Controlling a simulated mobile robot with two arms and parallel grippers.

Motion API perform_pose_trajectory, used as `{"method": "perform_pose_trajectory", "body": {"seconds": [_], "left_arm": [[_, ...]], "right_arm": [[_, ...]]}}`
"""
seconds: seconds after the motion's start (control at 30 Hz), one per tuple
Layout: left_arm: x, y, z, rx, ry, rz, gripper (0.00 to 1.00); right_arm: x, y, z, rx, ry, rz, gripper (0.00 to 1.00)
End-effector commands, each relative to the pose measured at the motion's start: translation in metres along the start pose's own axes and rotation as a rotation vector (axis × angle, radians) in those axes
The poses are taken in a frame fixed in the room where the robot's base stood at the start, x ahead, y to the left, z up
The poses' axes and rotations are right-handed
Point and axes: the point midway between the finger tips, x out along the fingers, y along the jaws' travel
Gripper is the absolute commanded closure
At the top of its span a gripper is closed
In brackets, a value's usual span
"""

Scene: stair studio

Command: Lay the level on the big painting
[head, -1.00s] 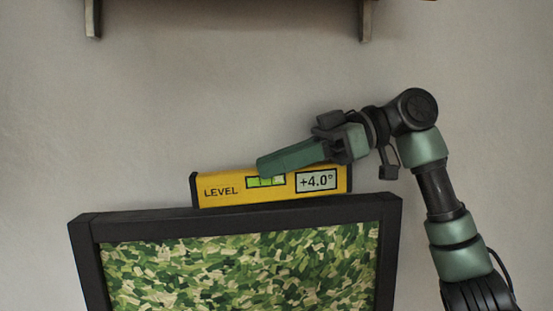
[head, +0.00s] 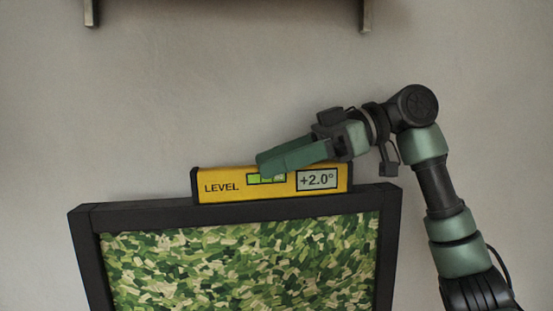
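The yellow level (head: 222,186) with dark end caps sits along the top edge of the big painting (head: 140,213), right of its middle. The level appears to touch the frame and leans slightly, right end higher. Its display reads +2.0°. The painting has a thick black frame and a green and cream dabbed picture; its top edge rises to the right. My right gripper (head: 275,163) comes in from the right, its green fingers across the level's upper edge, partly covering the green vial. The far side of the level is hidden, so I cannot tell whether the fingers grip it. My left gripper is out of view.
A plain grey wall (head: 200,90) stands behind. Two shelf brackets (head: 366,15) hang at the top of the view, well above the level. The wall left of the level and above the gripper is clear.

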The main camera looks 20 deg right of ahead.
Motion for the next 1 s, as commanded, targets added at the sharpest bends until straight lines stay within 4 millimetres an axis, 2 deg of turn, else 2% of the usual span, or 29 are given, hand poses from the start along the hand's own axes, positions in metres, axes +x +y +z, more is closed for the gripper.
{"method": "perform_pose_trajectory", "body": {"seconds": [0.27, 0.7, 1.0], "left_arm": [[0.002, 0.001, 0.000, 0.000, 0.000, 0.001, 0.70], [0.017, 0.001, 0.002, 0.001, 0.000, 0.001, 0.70], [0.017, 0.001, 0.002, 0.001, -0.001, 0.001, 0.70]], "right_arm": [[-0.004, 0.000, 0.000, 0.000, 0.003, 0.002, 0.50], [-0.069, 0.001, 0.000, -0.001, 0.003, 0.003, 0.50], [-0.079, 0.000, 0.000, 0.000, 0.001, 0.000, 0.50]]}}
